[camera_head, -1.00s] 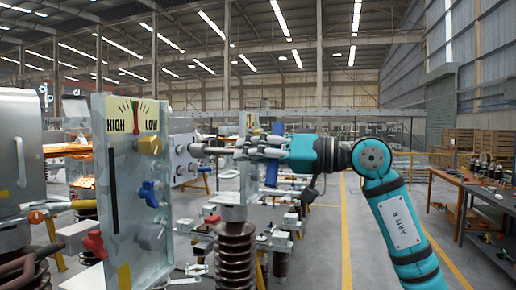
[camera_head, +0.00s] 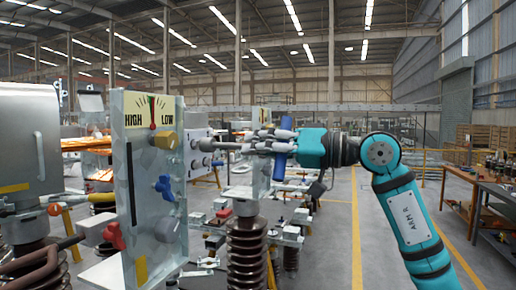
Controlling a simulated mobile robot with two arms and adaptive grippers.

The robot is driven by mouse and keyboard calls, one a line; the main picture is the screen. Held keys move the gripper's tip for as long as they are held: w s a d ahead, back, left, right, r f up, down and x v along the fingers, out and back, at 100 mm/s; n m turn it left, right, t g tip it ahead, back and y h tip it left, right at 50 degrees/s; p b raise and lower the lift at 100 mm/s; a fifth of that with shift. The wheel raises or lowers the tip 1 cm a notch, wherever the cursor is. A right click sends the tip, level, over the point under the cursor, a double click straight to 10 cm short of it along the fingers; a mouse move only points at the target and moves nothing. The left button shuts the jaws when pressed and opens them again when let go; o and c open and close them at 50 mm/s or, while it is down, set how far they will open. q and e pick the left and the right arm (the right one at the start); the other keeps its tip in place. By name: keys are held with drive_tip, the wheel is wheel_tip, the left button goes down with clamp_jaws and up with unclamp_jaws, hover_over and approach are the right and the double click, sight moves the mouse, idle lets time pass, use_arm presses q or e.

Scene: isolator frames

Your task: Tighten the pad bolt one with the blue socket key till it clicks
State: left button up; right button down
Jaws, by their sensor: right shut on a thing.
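My right gripper (camera_head: 268,141) is shut on the blue socket key (camera_head: 281,158), whose blue bar handle stands nearly upright through the fingers. The key's metal shaft (camera_head: 228,146) points left, about level, to the light grey pad (camera_head: 197,158) behind the clear panel. Its tip is at the pad's right side, near the upper bolts. The bolt at the tip is hidden or too small to make out, so I cannot tell whether the socket is seated on it. My left gripper is out of view.
A brown ribbed insulator (camera_head: 247,250) stands below the gripper. Workbenches (camera_head: 485,187) line the right; floor between is open.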

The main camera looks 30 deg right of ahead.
drive_tip(key=shift+p+x, duration=0.45)
drive_tip(key=shift+x, duration=0.7)
idle(0.4)
